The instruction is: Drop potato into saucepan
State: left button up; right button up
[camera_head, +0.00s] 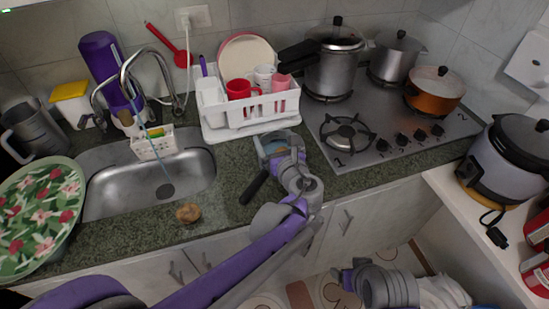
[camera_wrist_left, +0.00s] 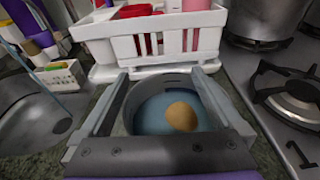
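The saucepan, grey outside with a blue inside, stands on the counter; its dark handle (camera_head: 253,187) points to the front left. The blue inside of the saucepan (camera_wrist_left: 150,117) shows in the left wrist view. A tan potato (camera_wrist_left: 181,116) appears inside it, right of centre. My left gripper (camera_head: 284,152) is over the saucepan. In the left wrist view its two fingers (camera_wrist_left: 165,78) are wide apart, with clear space on both sides of the potato. My right arm shows at the bottom right of the head view; its fingers cannot be made out.
Another brown, potato-like item (camera_head: 188,213) lies on the counter's front edge. The sink (camera_head: 120,188) is left, a white dish rack (camera_head: 250,130) behind the saucepan, the stove (camera_head: 385,135) with pots to the right. Some counter between sink and saucepan is free.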

pick_arm(q)
jog(key=v, duration=1.1)
jog(key=shift+w+r, duration=0.1)
